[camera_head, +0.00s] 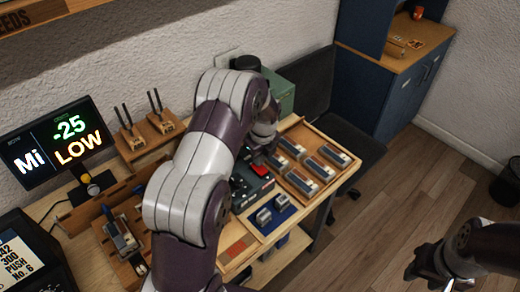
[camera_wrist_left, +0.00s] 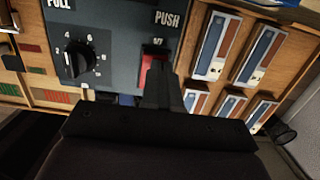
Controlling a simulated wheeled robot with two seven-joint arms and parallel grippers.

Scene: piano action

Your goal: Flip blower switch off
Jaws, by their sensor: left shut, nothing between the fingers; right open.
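The blower switch is a red rocker (camera_wrist_left: 150,70) on a dark grey panel (camera_wrist_left: 120,45) with a rotary dial (camera_wrist_left: 81,60) to its left. In the head view a red part (camera_head: 260,170) of the dark control box shows just below my left gripper (camera_head: 264,152). In the left wrist view my left gripper (camera_wrist_left: 161,88) is shut and empty, its fingertips over the right part of the red rocker. They hide part of it, so I cannot tell its position or whether they touch. My right gripper (camera_head: 426,268) is open and empty over the floor at the lower right.
Several blue, red and silver blocks lie in wooden tray slots (camera_head: 310,170) right of the box. Two small silver-and-dark pieces sit on a blue mat (camera_head: 273,213). A green box (camera_head: 280,95) stands behind.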

